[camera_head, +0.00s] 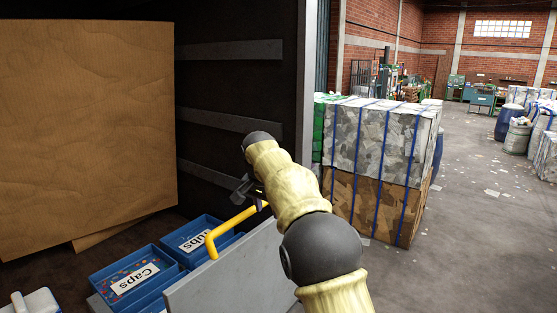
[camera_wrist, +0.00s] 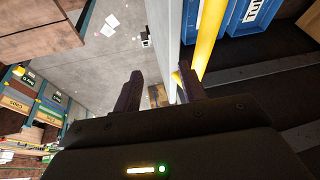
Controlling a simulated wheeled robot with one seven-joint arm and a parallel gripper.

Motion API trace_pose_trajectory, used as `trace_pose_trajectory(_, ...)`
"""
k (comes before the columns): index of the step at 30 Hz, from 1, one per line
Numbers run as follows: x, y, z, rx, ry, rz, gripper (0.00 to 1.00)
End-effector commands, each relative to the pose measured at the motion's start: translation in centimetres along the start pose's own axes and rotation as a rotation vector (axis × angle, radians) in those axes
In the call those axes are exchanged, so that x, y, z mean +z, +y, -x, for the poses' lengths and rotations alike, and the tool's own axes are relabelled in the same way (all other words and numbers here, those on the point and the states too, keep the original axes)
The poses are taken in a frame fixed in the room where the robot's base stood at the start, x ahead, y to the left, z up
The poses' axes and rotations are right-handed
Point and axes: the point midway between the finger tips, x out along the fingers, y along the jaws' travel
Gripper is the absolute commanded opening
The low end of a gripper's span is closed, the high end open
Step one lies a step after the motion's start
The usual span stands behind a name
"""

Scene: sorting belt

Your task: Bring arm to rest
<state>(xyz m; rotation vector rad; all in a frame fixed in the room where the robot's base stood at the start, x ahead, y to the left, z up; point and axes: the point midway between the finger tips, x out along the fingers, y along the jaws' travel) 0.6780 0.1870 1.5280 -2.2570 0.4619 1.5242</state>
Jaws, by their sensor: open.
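My arm, in a pale yellow sleeve with dark joints, reaches up from the bottom in the head view. My gripper (camera_head: 250,192) is beside the yellow handle rail (camera_head: 228,229) on top of a grey panel (camera_head: 232,270). In the wrist view my gripper (camera_wrist: 160,85) shows two dark fingers set apart, with nothing between them. The yellow rail (camera_wrist: 208,38) and the grey panel edge (camera_wrist: 164,30) pass just beyond the fingers. I cannot tell whether the gripper touches the rail.
Blue bins labelled Caps (camera_head: 135,283) and Tubs (camera_head: 196,241) sit behind the panel, by a large cardboard sheet (camera_head: 85,130). Strapped bales (camera_head: 380,150) stand beyond my arm. The floor at right (camera_head: 470,230) is mostly open, with scattered paper scraps.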

Motion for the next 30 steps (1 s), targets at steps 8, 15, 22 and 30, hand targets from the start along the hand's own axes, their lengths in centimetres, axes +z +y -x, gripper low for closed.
trace_pose_trajectory(8, 0.9, 6.5, -2.1, 0.002, -0.043, 0.097, 0.41)
trace_pose_trajectory(15, 3.3, 12.3, -3.6, -0.004, -0.074, 0.184, 0.41)
trace_pose_trajectory(22, 7.0, 17.9, -4.7, -0.012, -0.098, 0.264, 0.41)
trace_pose_trajectory(30, 12.7, 24.5, -5.6, -0.020, -0.122, 0.359, 0.41)
